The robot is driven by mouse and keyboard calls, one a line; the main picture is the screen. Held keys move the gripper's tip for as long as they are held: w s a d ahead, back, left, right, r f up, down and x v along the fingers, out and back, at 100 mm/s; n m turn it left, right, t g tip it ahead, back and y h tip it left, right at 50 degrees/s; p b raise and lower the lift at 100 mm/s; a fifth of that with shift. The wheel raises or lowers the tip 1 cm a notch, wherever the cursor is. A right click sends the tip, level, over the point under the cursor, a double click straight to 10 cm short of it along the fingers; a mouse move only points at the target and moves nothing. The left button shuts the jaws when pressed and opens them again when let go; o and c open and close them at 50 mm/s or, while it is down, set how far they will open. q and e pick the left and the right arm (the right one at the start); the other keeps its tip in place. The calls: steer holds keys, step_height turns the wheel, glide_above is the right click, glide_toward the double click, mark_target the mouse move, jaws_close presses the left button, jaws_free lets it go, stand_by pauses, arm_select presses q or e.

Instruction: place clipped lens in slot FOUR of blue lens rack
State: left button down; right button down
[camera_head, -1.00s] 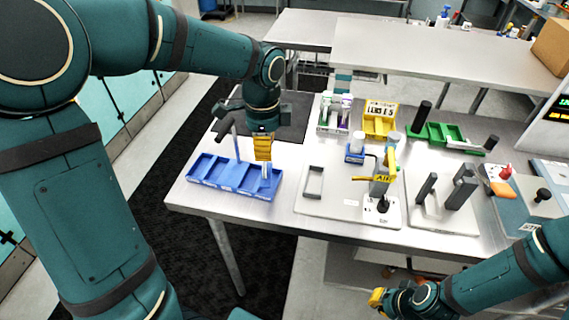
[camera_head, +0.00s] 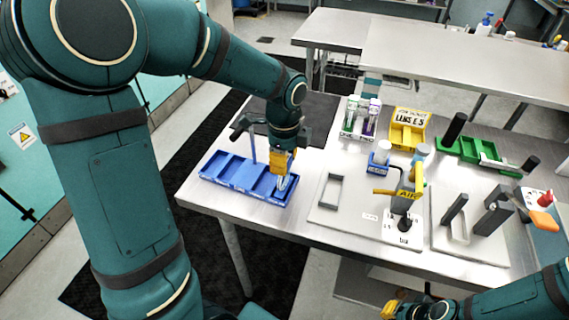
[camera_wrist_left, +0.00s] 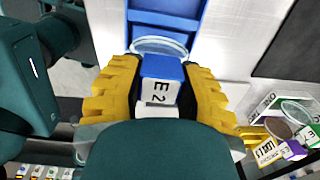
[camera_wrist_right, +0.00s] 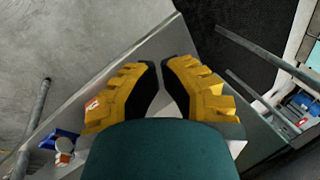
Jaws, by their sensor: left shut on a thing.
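The blue lens rack (camera_head: 232,183) lies at the table's left front, with several compartments in a row. My left gripper (camera_head: 284,166) is above its right end, shut on a clipped lens (camera_head: 283,183). In the left wrist view the lens shows as a clear round rim (camera_wrist_left: 160,46) with a blue and white clip (camera_wrist_left: 160,68) marked E2, between the yellow fingers. The lens overlaps the rack's right-end compartment; I cannot tell whether it touches the bottom. The slot's number is not readable. My right gripper (camera_wrist_right: 161,68) is empty, its fingertips close together with a narrow gap.
A thin blue post (camera_head: 253,146) stands up beside the rack, near my left gripper. A grey plate with a yellow-marked fixture (camera_head: 402,198) lies to the right. A vial rack (camera_head: 360,130), a yellow bin (camera_head: 409,130) and a green tray (camera_head: 470,149) stand behind.

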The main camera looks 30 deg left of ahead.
arm_select(q)
steer(key=shift+f, duration=0.3)
steer(key=shift+f, duration=0.1)
steer(key=c, duration=0.7)
jaws_free()
step_height(320, 180, up, 12)
steer(key=shift+r+p, duration=0.1)
steer(key=shift+p, duration=1.15)
steer(key=shift+s, duration=0.1)
